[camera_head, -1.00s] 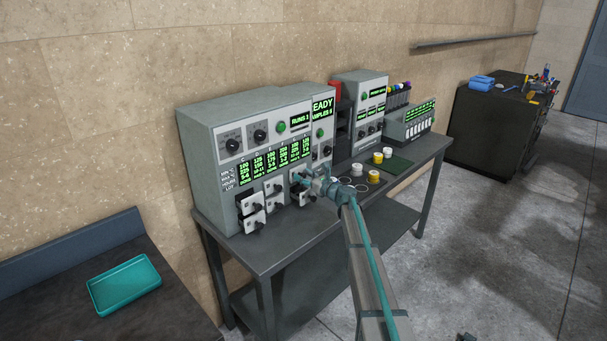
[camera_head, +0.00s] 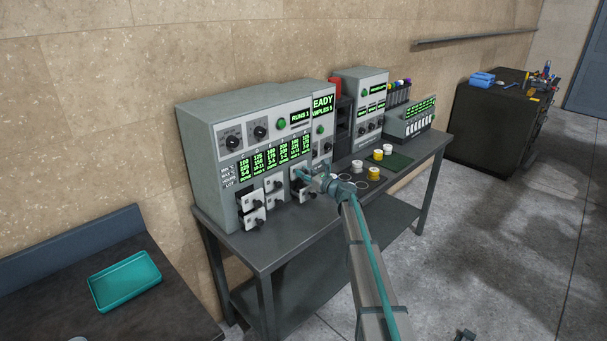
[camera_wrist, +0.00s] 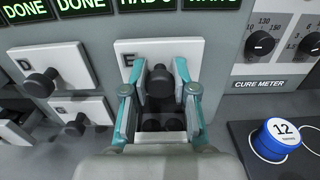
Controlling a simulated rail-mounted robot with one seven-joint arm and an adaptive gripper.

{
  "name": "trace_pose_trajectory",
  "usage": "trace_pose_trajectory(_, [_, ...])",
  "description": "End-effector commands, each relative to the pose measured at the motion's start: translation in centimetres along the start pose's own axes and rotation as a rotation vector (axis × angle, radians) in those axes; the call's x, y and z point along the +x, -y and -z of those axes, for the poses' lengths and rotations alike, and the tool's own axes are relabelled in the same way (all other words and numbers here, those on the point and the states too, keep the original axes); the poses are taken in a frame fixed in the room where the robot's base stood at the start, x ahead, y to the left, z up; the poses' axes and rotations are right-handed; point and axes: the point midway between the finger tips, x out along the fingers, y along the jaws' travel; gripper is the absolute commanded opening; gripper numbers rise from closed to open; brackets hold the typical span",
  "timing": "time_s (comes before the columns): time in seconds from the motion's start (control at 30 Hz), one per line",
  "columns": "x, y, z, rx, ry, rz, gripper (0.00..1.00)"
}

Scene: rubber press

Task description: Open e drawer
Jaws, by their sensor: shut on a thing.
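The E drawer has a white front (camera_wrist: 185,52) with an "E" label and a dark round knob (camera_wrist: 159,82), central in the wrist view. My gripper (camera_wrist: 157,72) has its teal fingers on both sides of this knob and is shut on it. In the head view, my gripper (camera_head: 306,178) is at the right end of the drawer group on the grey press (camera_head: 205,112). It partly covers the drawer front there. How far the E drawer stands out from the press is hard to tell.
The D drawer (camera_wrist: 68,62) and G drawer (camera_wrist: 95,108) are left of my gripper. A cure meter panel (camera_wrist: 258,85) and a blue-rimmed puck marked 12 (camera_wrist: 283,130) are on the right. Yellow and white pucks (camera_head: 376,157) lie on the bench. A teal tray (camera_head: 125,281) stands on another table.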

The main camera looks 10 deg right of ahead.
Motion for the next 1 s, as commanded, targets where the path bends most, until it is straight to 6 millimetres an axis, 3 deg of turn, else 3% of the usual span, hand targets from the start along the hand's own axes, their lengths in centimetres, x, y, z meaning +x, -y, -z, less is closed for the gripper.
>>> trace_pose_trajectory(0.2, [-3.7, -0.1, 0.2, 0.001, 0.0, 0.002, 0.0])
trace_pose_trajectory(0.5, [-3.8, 0.0, 0.1, 0.001, 0.0, 0.0, 0.0])
trace_pose_trajectory(0.53, [-3.8, 0.0, 0.1, 0.001, -0.001, 0.0, 0.32])
trace_pose_trajectory(0.63, [-3.8, 0.0, 0.1, 0.001, -0.001, 0.0, 0.49])
trace_pose_trajectory(0.67, [-3.8, 0.0, 0.1, 0.001, -0.001, 0.0, 0.52])
trace_pose_trajectory(1.0, [-4.0, 0.0, 0.0, 0.0, 0.0, 0.0, 0.52])
